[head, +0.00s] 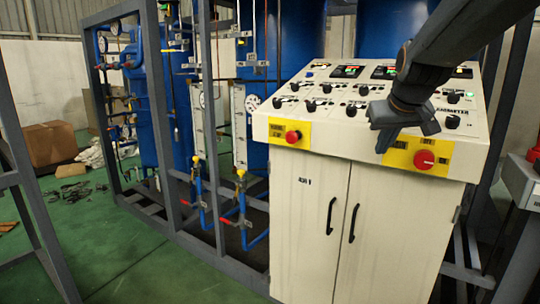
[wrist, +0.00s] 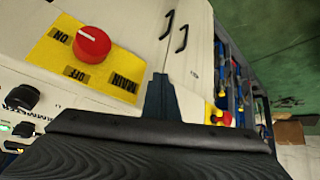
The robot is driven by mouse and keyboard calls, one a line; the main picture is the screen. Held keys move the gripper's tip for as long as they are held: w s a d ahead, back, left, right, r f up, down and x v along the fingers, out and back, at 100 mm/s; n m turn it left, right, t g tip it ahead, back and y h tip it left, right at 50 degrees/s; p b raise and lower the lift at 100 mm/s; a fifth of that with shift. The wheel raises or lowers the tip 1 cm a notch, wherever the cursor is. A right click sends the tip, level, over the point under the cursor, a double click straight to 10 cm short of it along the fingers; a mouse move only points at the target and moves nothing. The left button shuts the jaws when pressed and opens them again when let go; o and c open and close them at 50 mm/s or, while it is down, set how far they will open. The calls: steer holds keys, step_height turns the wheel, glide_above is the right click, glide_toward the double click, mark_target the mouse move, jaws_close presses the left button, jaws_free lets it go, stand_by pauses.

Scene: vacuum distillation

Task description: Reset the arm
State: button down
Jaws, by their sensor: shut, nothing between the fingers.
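My arm reaches in from the upper right in the head view. My gripper (head: 405,132) is shut and empty, just in front of the control panel's front edge, close to the yellow plate with the large red main switch (head: 424,159). In the wrist view my shut gripper (wrist: 160,82) points at the white cabinet, and the red main switch (wrist: 92,41) is beside it at upper left, on a yellow plate reading ON, OFF and MAIN. I cannot tell whether the fingers touch the panel.
The white control cabinet (head: 320,220) has black knobs, lit displays and a red button (head: 293,136) at front left. A grey frame (head: 160,120) with blue tanks stands behind it. A cardboard box (head: 50,143) lies at far left. Green floor (head: 130,265) is open at lower left.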

steer(key=s+a+f+g, duration=0.4)
steer(key=s+f, duration=0.8)
steer(key=s, duration=0.1)
steer(key=s+a+f+g+y, duration=0.1)
steer(key=s+a+f+g, duration=0.3)
steer(key=s+f, duration=0.8)
steer(key=shift+s+a+f+p, duration=0.35)
steer(key=shift+s+a+p, duration=0.1)
steer(key=shift+s+a, duration=0.25)
